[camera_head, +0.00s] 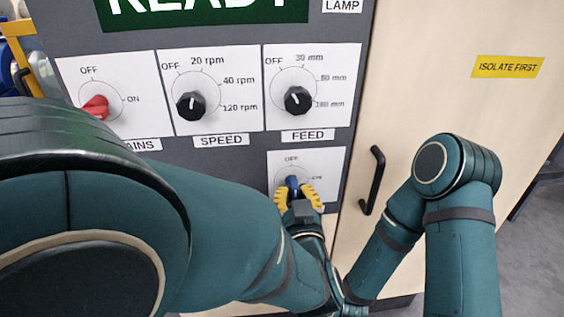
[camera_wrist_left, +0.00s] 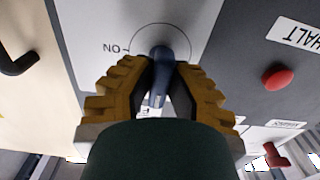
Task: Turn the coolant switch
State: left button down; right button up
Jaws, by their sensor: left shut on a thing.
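The blue switch knob (camera_head: 292,183) sits on a white plate (camera_head: 335,161) marked OFF above and ON at the right, low on the grey panel. Its name label is hidden behind my gripper. My left gripper (camera_head: 298,193) is shut on this knob, with yellow-brown fingers on both sides. In the left wrist view, the blue knob (camera_wrist_left: 158,75) shows between the fingertips (camera_wrist_left: 160,72), with the ON mark at the left, upside down. The knob's handle appears to point roughly toward OFF. My right gripper is not in view.
Above are a red mains knob (camera_head: 96,107) and black speed (camera_head: 190,105) and feed (camera_head: 298,100) knobs. A door with a black handle (camera_head: 372,180) stands at the right. A red button (camera_wrist_left: 278,78) by a HALT label shows in the left wrist view.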

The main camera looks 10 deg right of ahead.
pick_arm(q)
jog(key=shift+r, duration=0.1)
jog(key=c, duration=0.9)
grip_release()
jog(key=shift+w, duration=0.1)
jog(key=shift+c, duration=0.2)
jog(key=s, duration=1.2)
jog(key=shift+f, duration=0.2)
